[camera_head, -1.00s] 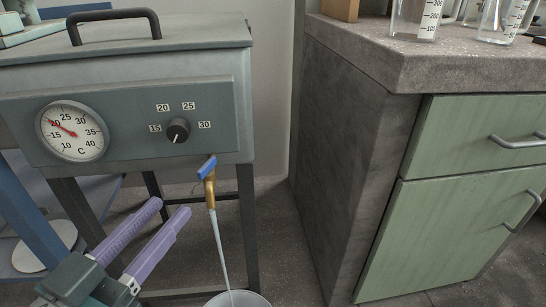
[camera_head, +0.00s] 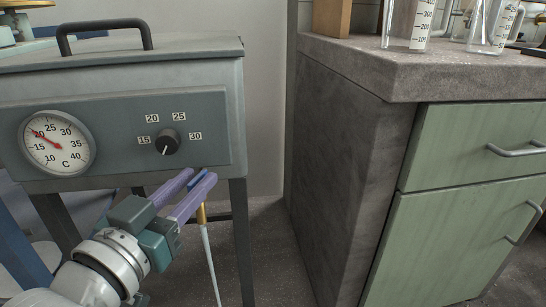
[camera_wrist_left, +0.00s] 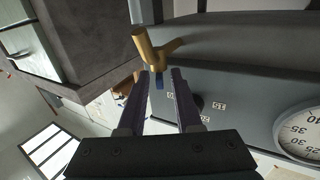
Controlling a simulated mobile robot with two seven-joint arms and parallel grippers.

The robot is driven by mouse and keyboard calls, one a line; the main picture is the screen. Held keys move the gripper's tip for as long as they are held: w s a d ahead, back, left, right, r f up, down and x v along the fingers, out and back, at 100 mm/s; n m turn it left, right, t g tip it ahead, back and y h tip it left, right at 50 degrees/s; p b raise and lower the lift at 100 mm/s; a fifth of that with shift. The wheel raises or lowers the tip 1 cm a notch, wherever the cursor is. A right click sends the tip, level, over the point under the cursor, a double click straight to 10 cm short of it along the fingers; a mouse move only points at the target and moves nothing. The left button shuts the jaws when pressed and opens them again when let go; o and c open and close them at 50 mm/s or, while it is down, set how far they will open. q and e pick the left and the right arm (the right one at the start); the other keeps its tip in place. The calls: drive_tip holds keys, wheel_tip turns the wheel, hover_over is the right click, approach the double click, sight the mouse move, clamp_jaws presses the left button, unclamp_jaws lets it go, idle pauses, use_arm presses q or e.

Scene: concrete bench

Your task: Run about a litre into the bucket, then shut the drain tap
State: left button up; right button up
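The drain tap has a brass spout (camera_head: 201,213) and a blue lever (camera_head: 198,178), at the lower right of the grey tank (camera_head: 110,140). A thin pale stream (camera_head: 210,262) runs down from the spout past the bottom edge of the head view. The bucket is out of view now. My left gripper (camera_head: 201,175) is at the tap, its purple fingers partly hiding it. In the left wrist view the fingers are apart, with the blue lever (camera_wrist_left: 159,82) between their tips and the brass body (camera_wrist_left: 145,47) just beyond. Contact cannot be told. My right gripper is not in view.
The tank front carries a dial thermometer (camera_head: 57,142) and a black knob (camera_head: 167,142). A concrete bench (camera_head: 345,170) with green drawers (camera_head: 470,150) stands to the right, with glass beakers (camera_head: 408,22) on top. Floor shows between tank and bench.

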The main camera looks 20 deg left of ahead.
use_arm(q)
clamp_jaws()
drive_tip(key=shift+r, duration=0.1)
idle(0.3)
drive_tip(key=shift+n+y+p, duration=0.3)
drive_tip(key=shift+n+y, duration=0.1)
drive_tip(key=shift+y, duration=0.1)
drive_tip(key=shift+d+n+y, duration=0.1)
drive_tip(key=shift+n+y, duration=0.3)
drive_tip(key=shift+y, duration=0.4)
drive_tip(key=shift+o, duration=0.8)
unclamp_jaws()
drive_tip(key=shift+s+d+p, duration=0.1)
drive_tip(key=shift+s+p, duration=0.35)
drive_tip(key=shift+s, duration=0.05)
drive_tip(key=p+v, duration=0.2)
drive_tip(key=v, duration=0.7)
